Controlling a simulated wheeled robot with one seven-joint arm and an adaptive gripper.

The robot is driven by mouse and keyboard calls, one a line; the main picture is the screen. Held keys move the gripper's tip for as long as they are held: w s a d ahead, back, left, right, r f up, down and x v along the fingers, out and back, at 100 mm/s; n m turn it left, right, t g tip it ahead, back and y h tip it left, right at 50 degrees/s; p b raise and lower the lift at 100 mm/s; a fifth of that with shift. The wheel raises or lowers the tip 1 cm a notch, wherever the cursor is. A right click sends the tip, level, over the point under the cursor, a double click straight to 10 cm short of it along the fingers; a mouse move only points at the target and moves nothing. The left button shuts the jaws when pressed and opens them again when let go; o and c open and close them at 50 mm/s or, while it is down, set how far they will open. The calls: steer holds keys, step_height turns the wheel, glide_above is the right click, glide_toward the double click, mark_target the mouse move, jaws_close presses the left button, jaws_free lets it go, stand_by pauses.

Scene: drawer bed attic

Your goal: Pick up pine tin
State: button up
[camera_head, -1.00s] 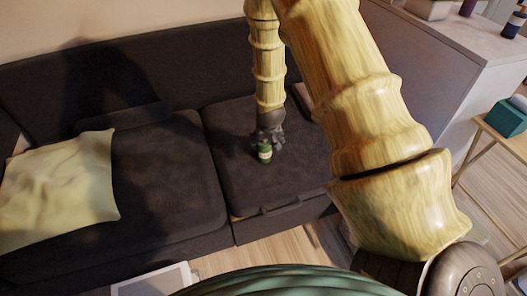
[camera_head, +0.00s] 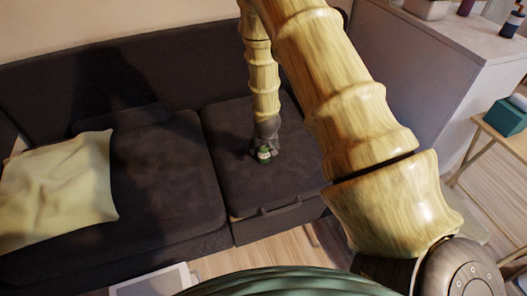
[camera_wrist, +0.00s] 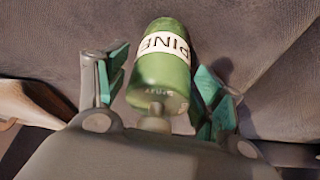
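The pine tin (camera_wrist: 165,65) is a green cylinder with a white label reading PINE, seen upside down in the wrist view. In the head view the pine tin (camera_head: 264,157) is on the right seat of the dark sofa (camera_head: 225,180), partly hidden by my gripper (camera_head: 265,146). In the wrist view my gripper (camera_wrist: 163,75) has its teal-padded fingers on either side of the tin. Narrow gaps show between pads and tin, so the gripper is open around it. The tin's near end is close to the palm.
A pale yellow cushion (camera_head: 60,190) lies on the left seat. The sofa backrest (camera_head: 160,75) rises behind. A grey cabinet (camera_head: 420,70) stands to the right, with a small table bearing a teal tissue box (camera_head: 505,117). The seat around the tin looks clear.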

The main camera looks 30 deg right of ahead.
steer(key=c, duration=0.8)
steer(key=shift+o, duration=0.2)
